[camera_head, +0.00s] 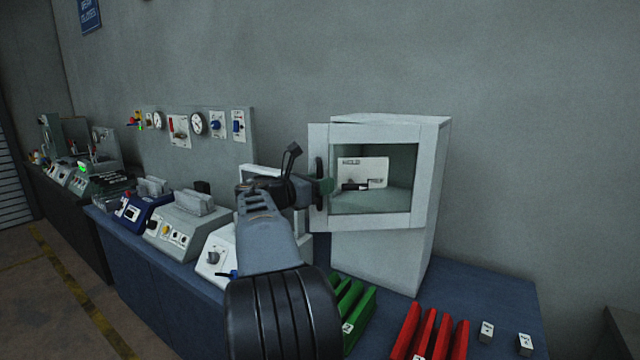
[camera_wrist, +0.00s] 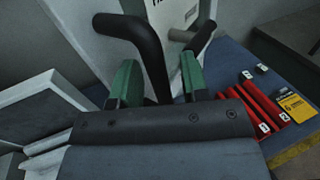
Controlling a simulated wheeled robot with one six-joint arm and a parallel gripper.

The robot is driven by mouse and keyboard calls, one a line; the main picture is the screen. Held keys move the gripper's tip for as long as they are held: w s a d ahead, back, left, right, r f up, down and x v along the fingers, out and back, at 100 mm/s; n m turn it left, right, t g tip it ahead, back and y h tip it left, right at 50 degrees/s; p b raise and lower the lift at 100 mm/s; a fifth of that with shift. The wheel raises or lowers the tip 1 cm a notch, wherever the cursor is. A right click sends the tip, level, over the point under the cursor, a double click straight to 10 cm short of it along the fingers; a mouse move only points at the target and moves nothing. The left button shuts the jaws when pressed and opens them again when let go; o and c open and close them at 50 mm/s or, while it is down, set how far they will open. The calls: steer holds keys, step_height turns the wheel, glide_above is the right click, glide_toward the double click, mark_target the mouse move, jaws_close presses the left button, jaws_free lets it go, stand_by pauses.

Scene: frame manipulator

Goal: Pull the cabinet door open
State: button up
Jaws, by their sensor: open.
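The pale cabinet (camera_head: 385,255) stands on the blue bench, its door (camera_head: 372,221) facing me. The door has a window through which a white labelled card (camera_head: 363,172) shows. The door looks shut or nearly so; I cannot tell whether there is a small gap. A black bar handle (camera_head: 319,168) is on the door's left edge. My gripper (camera_head: 323,187) is at this handle. In the wrist view, the green fingers of my gripper (camera_wrist: 160,88) are apart, and the black handle (camera_wrist: 150,50) runs down between them. Contact with the fingers is unclear.
Red bars (camera_head: 430,332) and green bars (camera_head: 352,302) lie on the bench in front of the cabinet, with small white labelled blocks at right. Control boxes (camera_head: 190,225) stand along the bench to the left. Gauges and switches (camera_head: 198,124) are on a panel behind them.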

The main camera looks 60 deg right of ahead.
jaws_close()
stand_by(0.3)
steer(key=shift+s, duration=0.1)
